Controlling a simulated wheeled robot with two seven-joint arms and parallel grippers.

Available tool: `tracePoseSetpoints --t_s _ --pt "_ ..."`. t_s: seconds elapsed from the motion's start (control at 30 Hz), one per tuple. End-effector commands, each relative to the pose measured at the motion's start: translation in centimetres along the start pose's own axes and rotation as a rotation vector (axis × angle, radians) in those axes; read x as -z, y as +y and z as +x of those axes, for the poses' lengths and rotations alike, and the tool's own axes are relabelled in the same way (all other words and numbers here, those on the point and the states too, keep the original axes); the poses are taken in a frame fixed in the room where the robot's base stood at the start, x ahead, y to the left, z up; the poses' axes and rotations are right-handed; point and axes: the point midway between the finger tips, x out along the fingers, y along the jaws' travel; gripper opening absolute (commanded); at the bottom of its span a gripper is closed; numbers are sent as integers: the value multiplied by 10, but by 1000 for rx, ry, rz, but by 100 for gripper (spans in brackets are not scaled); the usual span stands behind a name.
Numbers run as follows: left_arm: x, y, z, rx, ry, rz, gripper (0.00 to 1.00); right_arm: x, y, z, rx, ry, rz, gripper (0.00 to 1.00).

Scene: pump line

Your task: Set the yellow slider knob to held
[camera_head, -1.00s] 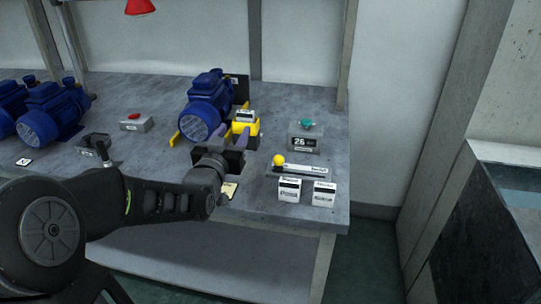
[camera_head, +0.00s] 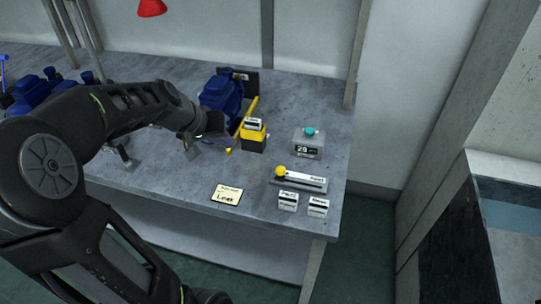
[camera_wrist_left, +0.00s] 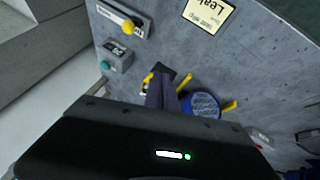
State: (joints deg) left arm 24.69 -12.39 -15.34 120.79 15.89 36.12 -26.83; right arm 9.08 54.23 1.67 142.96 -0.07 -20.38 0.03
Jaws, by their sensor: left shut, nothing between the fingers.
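The yellow slider knob (camera_head: 281,172) is a small round ball at the left end of a pale slider block (camera_head: 306,181) near the bench's right front. In the left wrist view the knob (camera_wrist_left: 128,27) is at the upper left, on its labelled block (camera_wrist_left: 108,14). The label words are too small to read. My left gripper (camera_head: 218,138) is to the left of the knob, clear of it, in front of a blue pump motor. In the left wrist view its fingers (camera_wrist_left: 161,92) are together with nothing between them. My right gripper is not in view.
Two small labelled blocks (camera_head: 288,202) stand in front of the slider. A display box with a green button (camera_head: 308,146) stands behind it. A yellow-and-black device (camera_head: 253,135) and the blue motor (camera_head: 222,98) are to the left. A Leak note (camera_head: 227,194) lies on clear bench.

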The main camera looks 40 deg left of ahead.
Motion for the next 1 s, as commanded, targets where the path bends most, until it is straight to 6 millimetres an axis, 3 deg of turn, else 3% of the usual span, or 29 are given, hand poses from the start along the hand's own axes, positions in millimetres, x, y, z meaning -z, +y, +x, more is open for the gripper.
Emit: tracePoseSetpoints --t_s 0.2,0.67,0.87,1.0 --pt "-27 19 -2 -79 -112 36 0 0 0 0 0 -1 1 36" --pt "-28 19 2 -79 -114 47 0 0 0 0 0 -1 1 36" --pt "-31 21 22 -79 -117 46 0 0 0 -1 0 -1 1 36" --pt "-34 23 47 -79 -119 47 0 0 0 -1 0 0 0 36"
